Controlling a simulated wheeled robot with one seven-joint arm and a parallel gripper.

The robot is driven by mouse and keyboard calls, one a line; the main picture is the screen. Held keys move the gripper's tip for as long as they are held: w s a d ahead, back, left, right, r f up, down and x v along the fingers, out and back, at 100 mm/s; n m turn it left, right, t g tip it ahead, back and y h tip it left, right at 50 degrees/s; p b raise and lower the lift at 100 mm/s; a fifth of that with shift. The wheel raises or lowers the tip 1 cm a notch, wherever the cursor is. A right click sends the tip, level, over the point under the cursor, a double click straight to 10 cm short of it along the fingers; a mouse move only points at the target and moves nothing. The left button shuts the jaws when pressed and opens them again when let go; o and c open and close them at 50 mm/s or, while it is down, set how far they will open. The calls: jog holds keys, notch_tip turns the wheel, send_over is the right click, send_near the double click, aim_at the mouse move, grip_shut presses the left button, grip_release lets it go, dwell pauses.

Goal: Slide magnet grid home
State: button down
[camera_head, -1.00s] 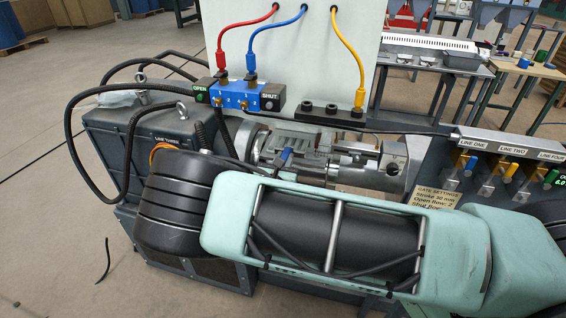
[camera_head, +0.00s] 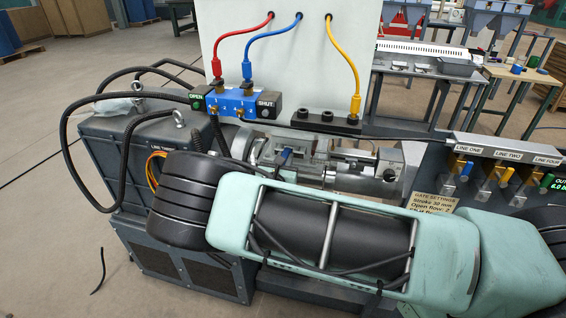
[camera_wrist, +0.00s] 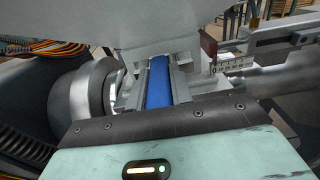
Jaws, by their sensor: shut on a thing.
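A blue bar (camera_wrist: 158,84), which looks like the magnet grid's handle, stands between the metal fingers of my gripper (camera_wrist: 158,98) in the wrist view. My gripper is shut on it. In the head view the blue handle (camera_head: 285,154) shows just above my arm, at the metal housing (camera_head: 318,140) in the middle of the machine. The grid's own body is hidden, so I cannot tell how deep it sits. My forearm covers the front of the machine.
Line levers (camera_head: 488,172) and a gate settings note (camera_head: 432,202) are at right. Black hoses (camera_head: 72,150) loop at left.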

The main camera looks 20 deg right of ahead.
jog(key=shift+w+d, duration=0.15)
jog(key=shift+w, duration=0.15)
jog(key=c, duration=1.2)
grip_release()
jog(key=shift+o, duration=0.2)
jog(key=shift+s, duration=0.1)
jog(key=shift+s+a, duration=0.25)
jog(key=shift+s, duration=0.05)
jog(key=b+v, duration=0.4)
jog(key=v, duration=1.2)
jog(key=s+d+m+g+y, duration=0.1)
jog(key=s+d+m+g, duration=0.3)
jog(key=s+m+g, duration=0.9)
jog(key=s+a+r+m+y, duration=0.3)
jog(key=s+r+m+y, duration=0.1)
jog(key=s+r+y, duration=0.1)
jog(key=s+a+r+m+g+y, duration=0.1)
jog(key=s+a+r+m+y, duration=0.2)
jog(key=s+r, duration=0.5)
jog(key=shift+s+a+m+y, duration=0.3)
jog(key=shift+s+m+y, duration=0.2)
jog(key=shift+s+y, duration=0.6)
